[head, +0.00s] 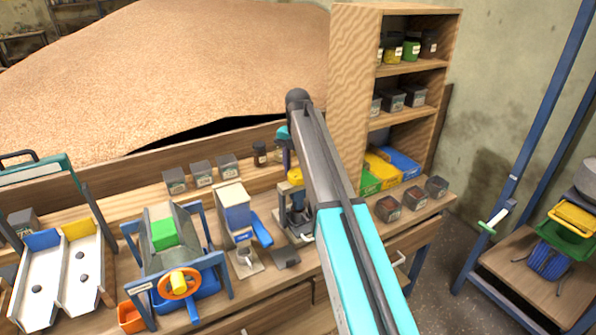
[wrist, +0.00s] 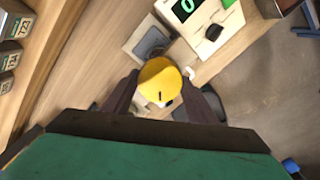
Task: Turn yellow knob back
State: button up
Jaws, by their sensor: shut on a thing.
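The yellow knob (wrist: 160,82) is in the middle of the wrist view, with a short dark mark on its face. My gripper (wrist: 155,100) has its two dark fingers on either side of the knob, shut on it. In the head view a bit of the yellow knob (head: 295,176) shows left of my arm, on a grey and teal bench device (head: 284,150). My arm hides most of that device and the gripper in the head view.
On the bench, a blue and white device (head: 238,215) stands left of my arm, beside a frame with an orange handwheel (head: 180,284). A wooden shelf (head: 345,90) rises behind at the right. Dark boxes (head: 415,198) stand at the right bench end. Grain fills the back.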

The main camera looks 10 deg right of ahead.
aim_at(298, 173)
jog(key=shift+n, duration=2.2)
jog(key=o, duration=1.1)
jog(key=shift+c, duration=0.2)
jog(key=shift+r, duration=0.15)
notch_tip(298, 173, up, 14)
jog(key=b, duration=0.3)
jog(key=shift+f+b, duration=0.2)
jog(key=shift+b, duration=0.15)
